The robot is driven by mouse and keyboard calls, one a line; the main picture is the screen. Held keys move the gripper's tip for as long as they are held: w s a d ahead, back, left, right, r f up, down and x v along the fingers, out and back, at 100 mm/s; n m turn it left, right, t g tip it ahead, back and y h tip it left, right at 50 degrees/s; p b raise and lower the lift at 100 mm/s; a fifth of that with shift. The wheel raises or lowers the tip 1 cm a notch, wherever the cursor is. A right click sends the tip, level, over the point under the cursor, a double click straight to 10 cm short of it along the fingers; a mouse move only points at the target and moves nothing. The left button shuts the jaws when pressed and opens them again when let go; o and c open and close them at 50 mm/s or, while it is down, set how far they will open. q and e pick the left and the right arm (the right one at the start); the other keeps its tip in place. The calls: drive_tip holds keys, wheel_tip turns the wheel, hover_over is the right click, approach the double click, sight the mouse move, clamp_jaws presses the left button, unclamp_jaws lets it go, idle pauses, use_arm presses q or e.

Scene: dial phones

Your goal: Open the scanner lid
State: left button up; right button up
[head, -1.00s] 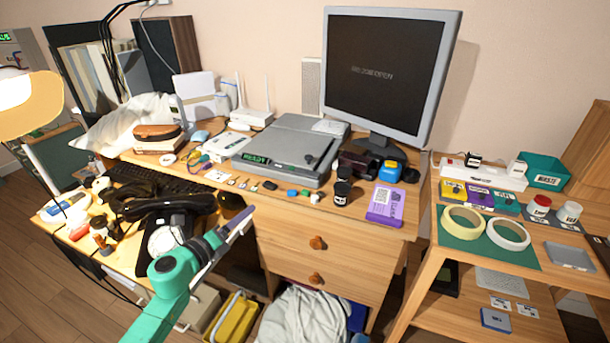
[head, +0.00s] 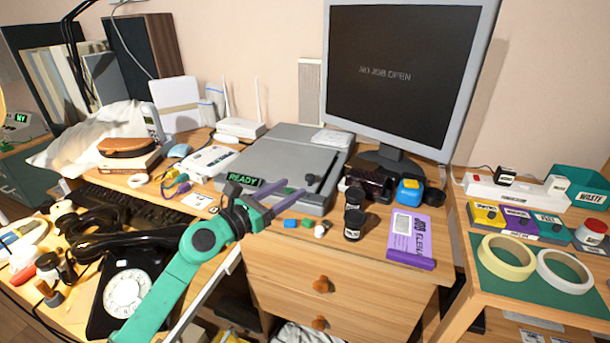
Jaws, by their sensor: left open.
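The scanner (head: 284,160) is a flat grey box on the desk, left of the monitor, with its lid down. A green READY display (head: 244,180) is on its front edge. A small white item (head: 332,138) lies on the lid at the back right. My left gripper (head: 293,193) is open, its two purple fingers pointing right in front of the scanner's front edge. The fingers cover part of that edge, and I cannot tell whether they touch it. My right gripper is not in view.
The monitor (head: 405,75) stands at the right. A black dial phone (head: 130,285) and keyboard (head: 130,207) are at the left.

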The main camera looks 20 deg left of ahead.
sight(307, 179)
use_arm(q)
drive_tip(key=x, duration=0.6)
drive_tip(key=shift+w+d, duration=0.1)
drive_tip(key=shift+d, duration=0.1)
drive_tip(key=shift+c, duration=0.3)
clamp_jaws()
idle(0.8)
